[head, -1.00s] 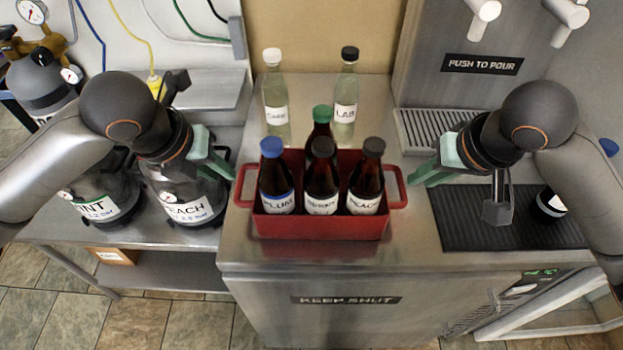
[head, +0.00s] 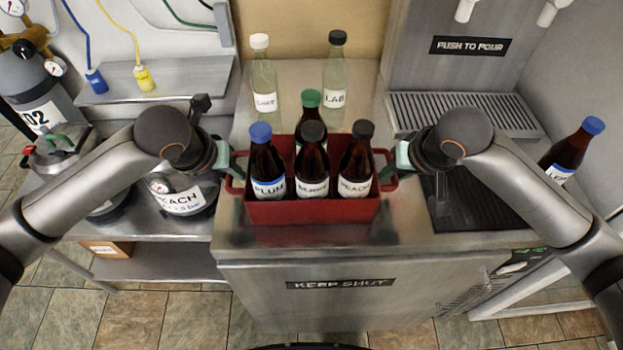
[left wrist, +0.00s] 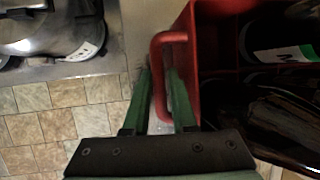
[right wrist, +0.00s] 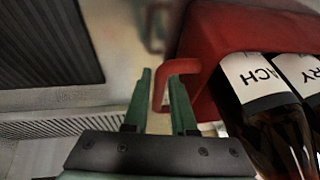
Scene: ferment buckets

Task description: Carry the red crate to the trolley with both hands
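The red crate (head: 312,211) stands on the steel counter and holds several dark bottles labelled PLUM, PEACH and the like. It has a red loop handle at each end. My left gripper (head: 233,166) is at the left handle; in the left wrist view its green fingers stand apart on either side of the handle (left wrist: 158,72). My right gripper (head: 393,167) is at the right handle; in the right wrist view its fingers stand apart with the handle (right wrist: 160,90) between them. I cannot tell whether the fingers touch the handles. No trolley is clearly in view.
Two clear bottles (head: 263,80) (head: 335,75) stand behind the crate. A black mat (head: 475,205) and a dark bottle (head: 570,150) are to the right. Kegs (head: 180,195) stand on a lower steel bench at left. The counter front reads KEEP SHUT.

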